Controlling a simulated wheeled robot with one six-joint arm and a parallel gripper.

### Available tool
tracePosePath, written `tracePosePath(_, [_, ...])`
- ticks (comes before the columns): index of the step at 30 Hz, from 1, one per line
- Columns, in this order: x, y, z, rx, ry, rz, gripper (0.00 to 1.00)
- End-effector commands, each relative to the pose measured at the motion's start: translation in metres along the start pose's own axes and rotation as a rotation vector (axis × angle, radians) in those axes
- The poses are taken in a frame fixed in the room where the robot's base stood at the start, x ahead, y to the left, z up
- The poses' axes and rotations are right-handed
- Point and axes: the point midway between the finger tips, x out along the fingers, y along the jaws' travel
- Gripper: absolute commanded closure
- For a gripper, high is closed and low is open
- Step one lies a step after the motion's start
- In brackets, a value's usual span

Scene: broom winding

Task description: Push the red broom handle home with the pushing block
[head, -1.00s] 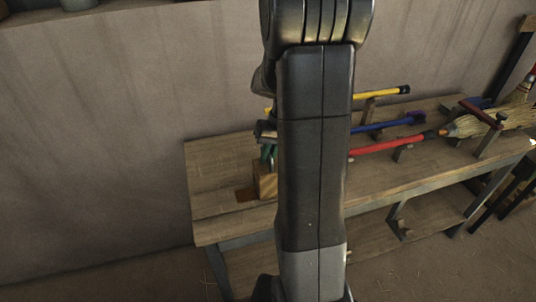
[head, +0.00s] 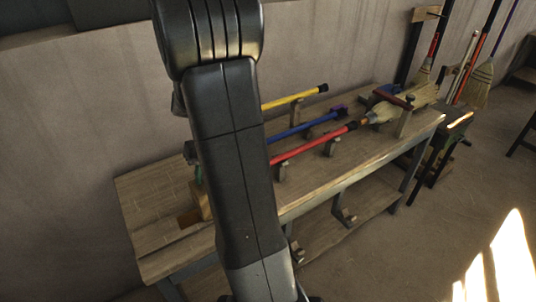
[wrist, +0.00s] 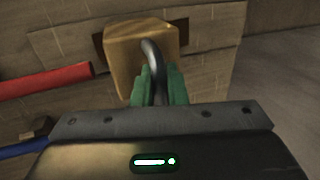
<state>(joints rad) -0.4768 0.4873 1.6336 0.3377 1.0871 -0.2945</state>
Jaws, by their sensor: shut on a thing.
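The pushing block is a light wooden cube (wrist: 141,48) with a curved black handle (wrist: 156,68). My gripper (wrist: 160,84) is shut on that handle with its green fingers, one on each side. In the head view the block (head: 200,207) is partly hidden by my arm, at the bench's left part. The red broom handle (wrist: 45,82) ends a little left of the block in the wrist view, with a gap between them. In the head view the red handle (head: 305,149) runs right to a straw broom head (head: 385,110); my arm hides its left end.
A blue handle (head: 287,132) and a yellow handle (head: 300,97) lie behind the red one. Small supports (head: 331,147) stand along the red handle. A dark red clamp bar (head: 394,97) crosses the straw.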

Motion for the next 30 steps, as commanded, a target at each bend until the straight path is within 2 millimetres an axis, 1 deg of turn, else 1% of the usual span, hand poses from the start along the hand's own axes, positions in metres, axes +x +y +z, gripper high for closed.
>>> tracePosePath(13, [-0.003,0.001,-0.003,-0.002,0.009,0.002,1.00])
tracePosePath(30, [-0.009,0.017,-0.004,-0.002,0.013,0.003,1.00])
